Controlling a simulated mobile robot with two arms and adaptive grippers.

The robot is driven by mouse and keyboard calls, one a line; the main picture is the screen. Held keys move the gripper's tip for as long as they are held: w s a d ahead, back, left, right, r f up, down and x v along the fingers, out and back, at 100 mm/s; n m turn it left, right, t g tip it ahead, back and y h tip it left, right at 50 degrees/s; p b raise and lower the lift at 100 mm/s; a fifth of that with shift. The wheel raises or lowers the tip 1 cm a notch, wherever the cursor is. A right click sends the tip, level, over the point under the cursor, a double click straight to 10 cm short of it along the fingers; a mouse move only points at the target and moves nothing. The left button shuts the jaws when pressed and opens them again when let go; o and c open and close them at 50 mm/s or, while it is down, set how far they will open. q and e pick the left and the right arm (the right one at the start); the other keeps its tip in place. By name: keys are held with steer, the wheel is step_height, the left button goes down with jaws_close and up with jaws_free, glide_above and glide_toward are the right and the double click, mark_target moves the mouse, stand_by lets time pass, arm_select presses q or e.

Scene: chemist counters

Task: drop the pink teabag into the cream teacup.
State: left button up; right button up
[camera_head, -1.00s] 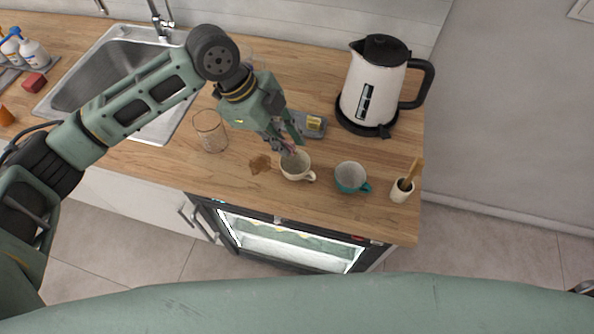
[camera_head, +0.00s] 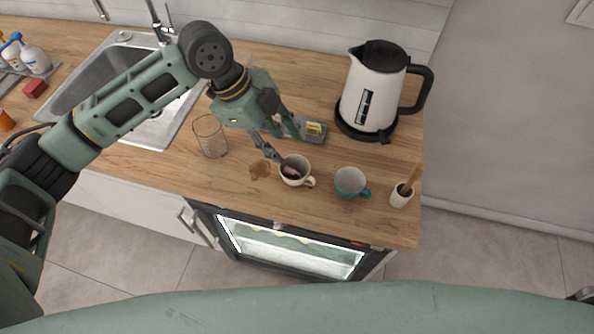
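The cream teacup (camera_head: 296,181) stands on the wooden counter, its handle toward the lower right. The pink teabag (camera_head: 291,171) shows inside the cup, near its left inner side. My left gripper (camera_head: 289,147) is just behind and above the cup, its two fingers spread apart with nothing between them. The fingertip nearer the cup is close to the rim; I cannot tell whether it touches. My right gripper is not in view.
A teal cup (camera_head: 351,182) stands right of the cream cup, then a white holder (camera_head: 400,195) with a wooden utensil. A kettle (camera_head: 374,88) stands behind. A glass (camera_head: 211,138), a brown item (camera_head: 260,169) and a grey tray (camera_head: 313,136) are nearby.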

arm_select(q)
steer(key=v, duration=1)
